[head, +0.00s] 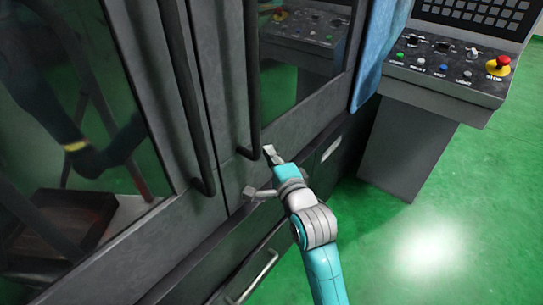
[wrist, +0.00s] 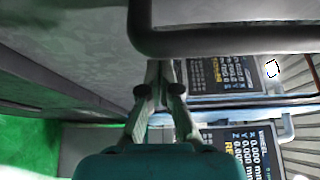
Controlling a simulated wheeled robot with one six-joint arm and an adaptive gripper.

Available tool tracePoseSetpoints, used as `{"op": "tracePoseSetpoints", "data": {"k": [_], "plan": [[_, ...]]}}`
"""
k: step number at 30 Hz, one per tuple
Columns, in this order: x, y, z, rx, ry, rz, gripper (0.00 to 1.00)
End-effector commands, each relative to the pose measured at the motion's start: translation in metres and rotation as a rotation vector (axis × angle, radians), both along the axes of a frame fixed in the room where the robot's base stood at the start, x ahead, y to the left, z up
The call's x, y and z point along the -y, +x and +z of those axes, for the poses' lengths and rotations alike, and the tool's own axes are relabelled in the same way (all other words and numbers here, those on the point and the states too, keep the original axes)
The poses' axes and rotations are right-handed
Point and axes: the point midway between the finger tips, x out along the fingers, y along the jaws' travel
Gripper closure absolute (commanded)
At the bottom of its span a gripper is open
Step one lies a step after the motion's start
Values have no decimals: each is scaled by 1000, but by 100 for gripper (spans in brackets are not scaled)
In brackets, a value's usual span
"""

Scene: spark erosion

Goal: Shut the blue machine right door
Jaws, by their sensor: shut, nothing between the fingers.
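The right door (head: 305,122) of the machine is a grey frame around a dark window. Its dark bar handle (head: 251,70) runs down near the left edge and crosses the top of the wrist view (wrist: 225,42). Its left edge lies close beside the left door (head: 180,235); I cannot tell whether any gap is left. My gripper (head: 268,152) is shut and empty, just right of the handle's lower end. In the wrist view its fingertips (wrist: 160,72) point toward the door front below the handle; contact is unclear.
The left door has its own bar handle (head: 185,90). A blue panel (head: 380,50) stands right of the doors. A control console (head: 445,75) with a red stop button (head: 502,62) is at the upper right. A drawer handle (head: 258,278) sits below. Green floor (head: 465,215) is clear at right.

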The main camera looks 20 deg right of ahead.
Motion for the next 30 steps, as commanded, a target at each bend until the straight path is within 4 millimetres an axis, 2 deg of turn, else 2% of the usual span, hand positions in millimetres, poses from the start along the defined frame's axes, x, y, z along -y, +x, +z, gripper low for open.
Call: {"op": "tracePoseSetpoints", "data": {"k": [5, 18, 24, 30], "plan": [[12, 12, -3, -3, -1, -6, 100], [20, -65, -2, -4, -3, -8, 100], [22, -83, -2, -4, -3, -9, 100], [23, -87, -2, -3, -3, -9, 100]]}}
